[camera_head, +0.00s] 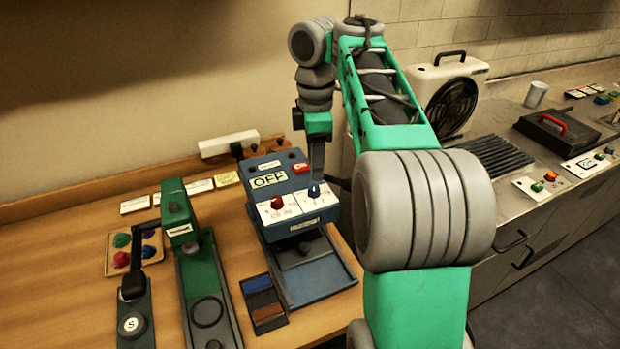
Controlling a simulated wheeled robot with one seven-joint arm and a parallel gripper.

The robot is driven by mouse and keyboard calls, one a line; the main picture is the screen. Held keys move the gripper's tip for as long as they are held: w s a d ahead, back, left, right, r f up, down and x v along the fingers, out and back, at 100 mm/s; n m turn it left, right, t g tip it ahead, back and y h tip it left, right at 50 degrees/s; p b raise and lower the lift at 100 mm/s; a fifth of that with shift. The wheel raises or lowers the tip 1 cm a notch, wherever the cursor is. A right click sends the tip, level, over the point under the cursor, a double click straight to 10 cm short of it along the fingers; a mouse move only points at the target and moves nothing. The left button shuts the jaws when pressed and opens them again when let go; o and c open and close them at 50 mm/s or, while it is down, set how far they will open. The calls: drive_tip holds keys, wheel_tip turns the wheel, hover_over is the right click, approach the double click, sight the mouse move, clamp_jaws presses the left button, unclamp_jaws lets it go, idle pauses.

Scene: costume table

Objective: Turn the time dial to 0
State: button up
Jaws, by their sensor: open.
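A blue machine (285,186) with an OFF sign stands on the wooden table. Its white front panel carries two dials, a red dial (277,203) on the left and a blue dial (314,190) on the right. The panel print is too small to read, so I cannot tell from it which one is the time dial or where either points. My gripper (317,178) is open and points down at the blue dial. Its fingertips are right at the dial; I cannot tell whether they touch it.
A green press (188,240) and a tray of colored pieces (133,250) are to the left. A small dark tray (263,303) lies in front. A white heater (447,92) stands behind my arm.

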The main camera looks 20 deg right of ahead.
sight(314, 187)
wheel_tip(314, 187, down, 7)
drive_tip(key=b, duration=0.4)
drive_tip(key=shift+a+r+b, duration=0.1)
drive_tip(key=shift+r+b, duration=0.05)
drive_tip(key=shift+b, duration=0.2)
clamp_jaws()
